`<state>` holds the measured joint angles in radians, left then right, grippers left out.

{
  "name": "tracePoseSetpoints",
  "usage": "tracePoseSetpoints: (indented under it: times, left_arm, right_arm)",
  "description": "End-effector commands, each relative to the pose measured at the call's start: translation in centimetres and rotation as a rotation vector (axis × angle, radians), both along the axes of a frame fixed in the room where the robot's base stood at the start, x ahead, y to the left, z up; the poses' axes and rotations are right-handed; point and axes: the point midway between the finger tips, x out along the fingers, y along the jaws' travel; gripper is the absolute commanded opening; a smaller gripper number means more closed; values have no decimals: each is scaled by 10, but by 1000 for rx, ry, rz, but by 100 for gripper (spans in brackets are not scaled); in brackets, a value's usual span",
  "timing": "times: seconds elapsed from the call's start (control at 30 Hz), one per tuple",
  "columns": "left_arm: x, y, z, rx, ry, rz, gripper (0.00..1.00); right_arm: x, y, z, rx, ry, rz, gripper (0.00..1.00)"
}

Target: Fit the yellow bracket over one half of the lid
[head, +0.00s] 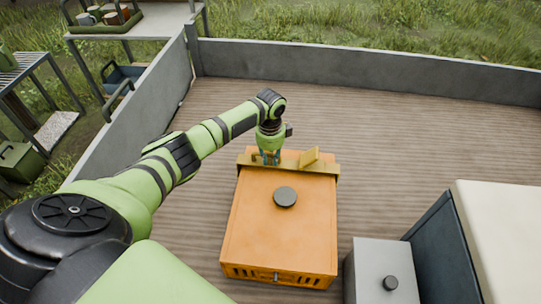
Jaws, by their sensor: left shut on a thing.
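The yellow bracket (289,165) lies across the far end of the orange box's lid (258,219). A raised yellow plate stands up from the bracket, right of my gripper. My left gripper (269,158) points down at the bracket, left of its middle, and is shut on it. Whether the bracket rests fully on the lid or sits slightly above it, I cannot tell. A dark round knob (285,197) sits near the lid's middle, on the near side of the bracket. My right gripper is not in view.
Grey low walls (370,79) edge the ribbed floor. Racks with mugs and crates stand beyond the left wall.

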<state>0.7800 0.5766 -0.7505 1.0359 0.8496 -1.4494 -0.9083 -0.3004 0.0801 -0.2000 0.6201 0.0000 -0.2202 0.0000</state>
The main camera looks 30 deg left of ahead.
Motion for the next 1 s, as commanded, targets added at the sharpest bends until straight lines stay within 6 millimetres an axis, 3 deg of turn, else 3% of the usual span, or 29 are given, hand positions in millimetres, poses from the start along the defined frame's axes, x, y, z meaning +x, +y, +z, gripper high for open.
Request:
tracePoseSetpoints:
  times: [0.93, 0.97, 1.0]
  left_arm:
    - [0, 0, -15, 0, -1, 0, 0]
    - [0, 0, -15, 0, -1, 0, 35]
    - [0, 0, -15, 0, -1, 0, 50]
  right_arm:
    - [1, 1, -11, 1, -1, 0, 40]
    - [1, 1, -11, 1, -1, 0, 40]
    - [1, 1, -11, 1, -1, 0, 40]
